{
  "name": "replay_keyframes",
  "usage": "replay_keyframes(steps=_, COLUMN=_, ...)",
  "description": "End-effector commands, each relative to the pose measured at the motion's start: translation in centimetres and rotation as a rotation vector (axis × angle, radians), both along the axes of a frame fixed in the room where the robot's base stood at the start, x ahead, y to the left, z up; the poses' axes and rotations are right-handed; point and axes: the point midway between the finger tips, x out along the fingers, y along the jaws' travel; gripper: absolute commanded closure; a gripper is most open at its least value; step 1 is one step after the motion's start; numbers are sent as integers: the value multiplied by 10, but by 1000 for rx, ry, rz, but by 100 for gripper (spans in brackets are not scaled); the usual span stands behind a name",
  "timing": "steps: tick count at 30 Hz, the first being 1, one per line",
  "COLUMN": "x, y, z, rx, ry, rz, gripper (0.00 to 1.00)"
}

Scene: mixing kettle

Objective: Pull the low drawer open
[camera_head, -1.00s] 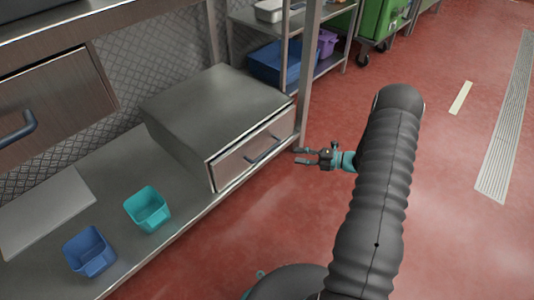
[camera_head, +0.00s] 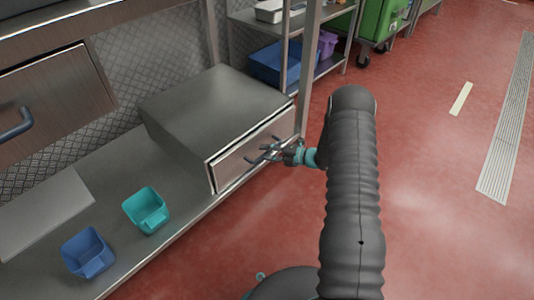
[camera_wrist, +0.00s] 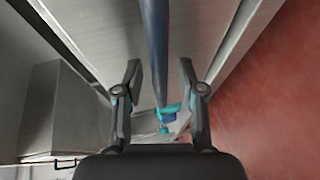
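The low drawer (camera_head: 233,166) is the front of a steel box unit (camera_head: 205,112) on the low shelf, and it looks shut. Its dark bar handle (camera_head: 262,152) is partly hidden by my gripper in the head view. My gripper (camera_head: 266,152) is at the drawer front with its fingers at the handle. In the wrist view the handle (camera_wrist: 155,50) runs between the two open fingers of my gripper (camera_wrist: 160,78), with a gap on each side. The drawer front (camera_wrist: 110,30) lies just beyond. I cannot tell whether any finger touches it.
A teal bin (camera_head: 146,210) and a blue bin (camera_head: 88,252) stand on the low shelf (camera_head: 185,228) left of the unit. A steel post (camera_head: 307,70) rises at the unit's right corner. An upper drawer (camera_head: 50,105) is at the left. The red floor (camera_head: 440,190) in front is clear.

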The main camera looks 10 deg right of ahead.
Motion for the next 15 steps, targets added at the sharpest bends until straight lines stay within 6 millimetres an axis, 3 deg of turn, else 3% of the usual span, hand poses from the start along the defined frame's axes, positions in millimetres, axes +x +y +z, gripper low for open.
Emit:
replay_keyframes(steps=9, x=1, y=2, z=-1, rx=1, ry=1, rz=0, gripper=61)
replay_keyframes(steps=14, x=1, y=2, z=-1, rx=1, ry=1, rz=0, gripper=98)
replay_keyframes(steps=15, x=1, y=2, z=-1, rx=0, ry=0, rz=0, gripper=100)
